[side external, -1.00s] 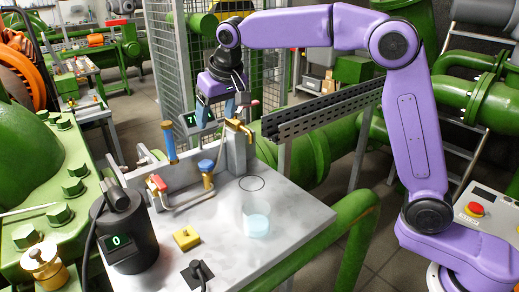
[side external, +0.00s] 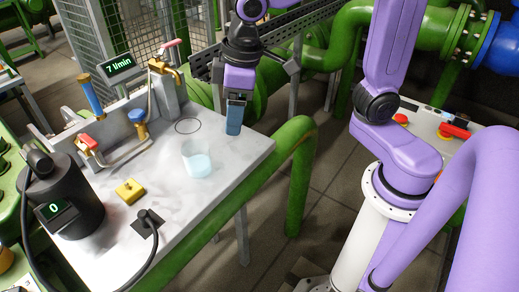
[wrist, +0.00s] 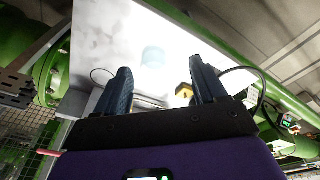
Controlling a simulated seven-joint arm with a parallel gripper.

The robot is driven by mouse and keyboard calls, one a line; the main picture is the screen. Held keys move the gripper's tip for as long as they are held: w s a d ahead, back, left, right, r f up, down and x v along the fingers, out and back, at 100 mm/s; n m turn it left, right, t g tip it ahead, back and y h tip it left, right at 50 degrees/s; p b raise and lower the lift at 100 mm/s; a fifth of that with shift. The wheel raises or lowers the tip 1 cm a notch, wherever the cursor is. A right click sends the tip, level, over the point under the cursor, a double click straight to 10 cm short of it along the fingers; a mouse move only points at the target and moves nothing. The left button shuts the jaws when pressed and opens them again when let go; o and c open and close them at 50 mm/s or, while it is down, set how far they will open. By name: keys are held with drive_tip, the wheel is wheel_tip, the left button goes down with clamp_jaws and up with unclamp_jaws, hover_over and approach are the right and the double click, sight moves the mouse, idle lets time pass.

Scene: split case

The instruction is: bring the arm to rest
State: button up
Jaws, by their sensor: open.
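My gripper (side external: 235,117) hangs with blue fingers pointing down by the right back edge of the pale bench (side external: 225,160), in the side external view. In the wrist view its two dark blue fingers (wrist: 165,85) stand apart with nothing held between them. A clear cup (side external: 197,162) with pale blue liquid stands on the bench, left of and apart from my gripper. The cup also shows faintly in the wrist view (wrist: 153,56). A drawn circle (side external: 188,126) on the bench behind the cup is bare.
A brass tap (side external: 165,72) with a red lever and a display (side external: 118,65) reading 7 l/min stand at the bench's back. A black cylinder (side external: 65,198) reading 0 and a yellow block (side external: 129,191) are at left. A green pipe (side external: 290,150) runs along the bench's right side.

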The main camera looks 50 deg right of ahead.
drive_tip(key=s+d+f+n, duration=0.2)
drive_tip(key=s+d, duration=0.3)
drive_tip(key=s, duration=0.3)
drive_tip(key=s+d+f+n+g, duration=0.1)
drive_tip(key=s+d+f+n, duration=0.1)
drive_tip(key=s+d, duration=0.3)
drive_tip(key=s+f, duration=0.1)
drive_tip(key=s, duration=0.2)
drive_tip(key=shift+s+f+n+g+h, duration=0.15)
drive_tip(key=shift+f+n+g+h, duration=0.15)
drive_tip(key=shift+f, duration=0.05)
idle(1.5)
